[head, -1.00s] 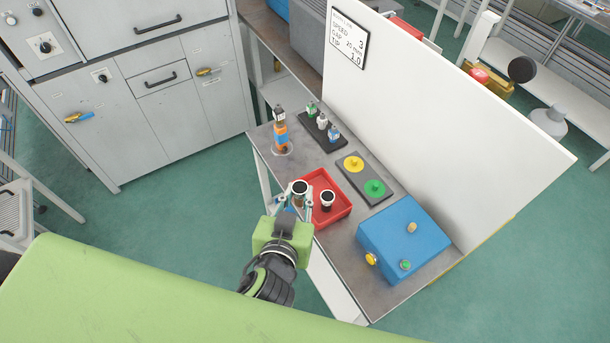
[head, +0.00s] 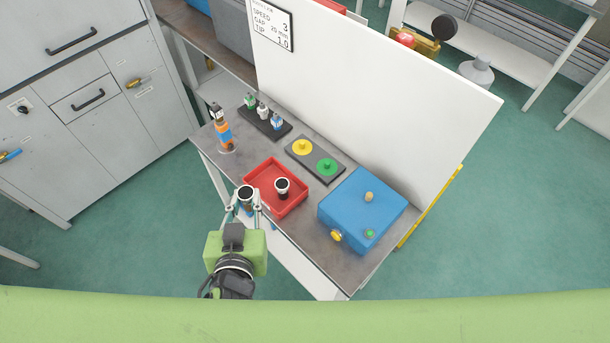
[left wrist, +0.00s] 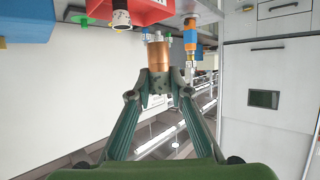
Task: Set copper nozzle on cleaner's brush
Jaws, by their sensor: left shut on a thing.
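My left gripper (head: 244,203) is shut on a copper nozzle, upright with a dark round top (head: 245,192), at the tray's near-left edge. In the left wrist view the copper body (left wrist: 158,56) sits between the fingertips (left wrist: 158,82). A second, dark-topped nozzle (head: 282,187) stands in the red tray (head: 292,204). A blue box (head: 350,208) stands on the table to the right of the gripper. It has a tan peg (head: 369,196), perhaps the cleaner's brush, a yellow knob (head: 336,236) and a green button (head: 369,234). My right gripper is out of view.
A dark plate with a yellow disc (head: 302,147) and a green disc (head: 327,167) lies behind the tray. An orange-and-blue upright tool (head: 223,132) and a rack of small bottles (head: 265,124) stand at the far left. A white panel (head: 370,90) borders the table's back.

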